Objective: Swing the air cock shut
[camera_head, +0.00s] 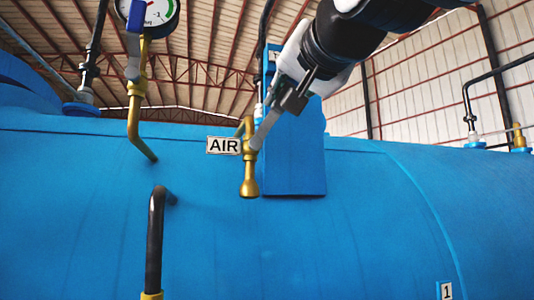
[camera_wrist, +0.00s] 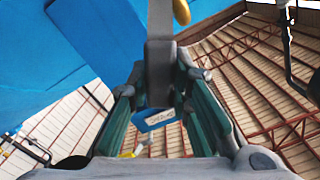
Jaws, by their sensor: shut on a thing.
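The air cock (camera_head: 250,172) is a brass valve body with a downward spout on the blue vessel, beside the "AIR" label (camera_head: 223,145). Its flat grey lever (camera_head: 267,129) slants up and right from the body in the head view. My gripper (camera_head: 291,102) comes from the upper right and is shut on the lever's outer end. In the wrist view the lever (camera_wrist: 160,45) runs down between my two fingers (camera_wrist: 159,82). Brass of the cock (camera_wrist: 182,11) shows at the top edge. The fingertips partly hide the lever's end.
A pressure gauge (camera_head: 152,12) and a brass pipe with a blue-handled valve (camera_head: 136,70) stand to the left. A dark bent pipe (camera_head: 155,235) rises below. A blue box (camera_head: 294,150) stands close behind the cock. Open air lies to the right above the vessel (camera_head: 400,220).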

